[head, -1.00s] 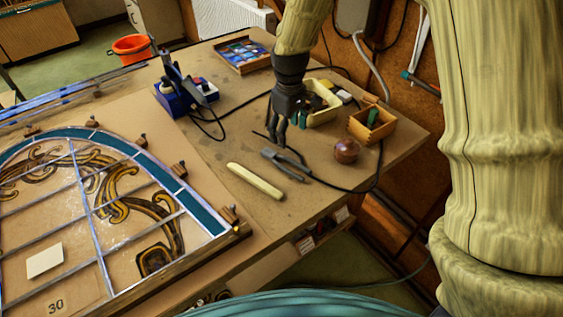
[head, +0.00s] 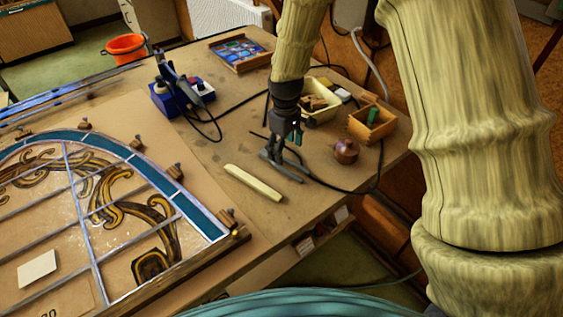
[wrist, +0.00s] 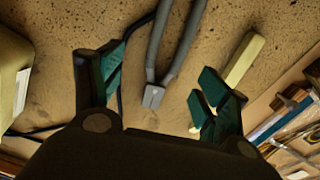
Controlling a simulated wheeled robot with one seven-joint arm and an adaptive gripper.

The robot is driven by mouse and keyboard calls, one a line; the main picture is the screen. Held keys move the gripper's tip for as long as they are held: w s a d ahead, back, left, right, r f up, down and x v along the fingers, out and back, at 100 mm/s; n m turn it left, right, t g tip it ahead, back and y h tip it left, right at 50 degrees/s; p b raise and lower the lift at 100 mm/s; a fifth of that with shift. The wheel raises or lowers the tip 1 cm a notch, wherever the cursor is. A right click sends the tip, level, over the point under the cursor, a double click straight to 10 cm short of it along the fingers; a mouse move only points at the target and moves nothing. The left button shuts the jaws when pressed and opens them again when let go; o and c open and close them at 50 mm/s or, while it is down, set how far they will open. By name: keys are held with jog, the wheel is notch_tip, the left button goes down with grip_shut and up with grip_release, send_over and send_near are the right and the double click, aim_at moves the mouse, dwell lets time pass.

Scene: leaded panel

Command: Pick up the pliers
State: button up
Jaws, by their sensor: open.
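The grey pliers (head: 287,174) lie on the workbench, partly hidden in the head view by my gripper (head: 284,148). In the wrist view the pliers (wrist: 178,45) show their joined end between my fingers and their two arms running toward the top edge. My gripper (wrist: 160,82) has its green-padded fingers spread wide, one on each side of the pliers, with nothing held. It is just above the pliers; I cannot tell the exact height gap.
A pale flat stick (head: 253,183) lies left of the pliers, close to one finger in the wrist view. A round brown object (head: 346,151), a wooden box (head: 372,124) and a cream tray (head: 325,113) stand to the right and behind. A black cable runs nearby.

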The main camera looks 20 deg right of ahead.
aim_at(284, 166)
jog(key=shift+s+a+f+p, duration=0.1)
jog(key=shift+s+f+p, duration=0.05)
jog(key=shift+f+p, duration=0.4)
jog(key=shift+s+a+f+p, duration=0.15)
jog(key=shift+f+p, duration=0.25)
jog(key=shift+f, duration=0.25)
jog(key=shift+f+p, duration=0.4)
jog(key=shift+f, duration=1)
jog(key=c, duration=1.1)
jog(key=shift+c, duration=0.7)
jog(key=shift+r, duration=0.15)
